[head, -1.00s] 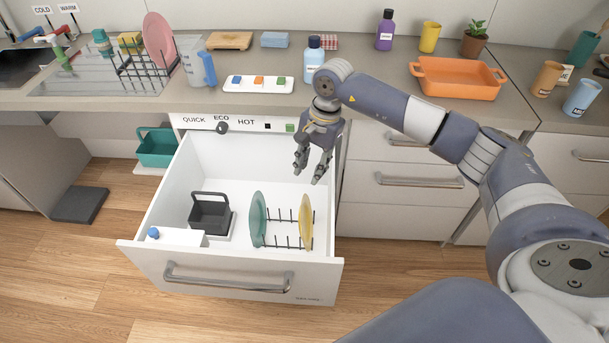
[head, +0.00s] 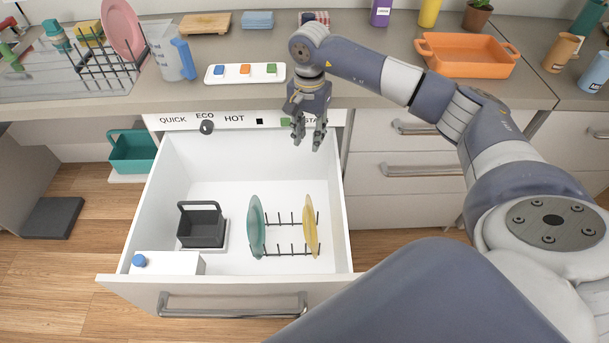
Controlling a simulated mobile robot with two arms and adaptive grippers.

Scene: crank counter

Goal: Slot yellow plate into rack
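The yellow plate (head: 311,226) stands upright on edge at the right end of the black wire rack (head: 284,251) inside the open white drawer. A green plate (head: 257,227) stands upright at the rack's left end. Between the two plates the rack's prongs are empty. My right gripper (head: 309,143) hangs above the back of the drawer, near the control panel, with its fingers pointing down and apart. It is open, empty and well clear of the yellow plate. My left gripper is not in view.
The drawer (head: 240,283) also holds a dark basket (head: 202,227) and a white box with a blue cap (head: 139,261). On the counter are a tray of colored blocks (head: 245,73), an orange dish (head: 466,56) and a pink plate in a rack (head: 123,29).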

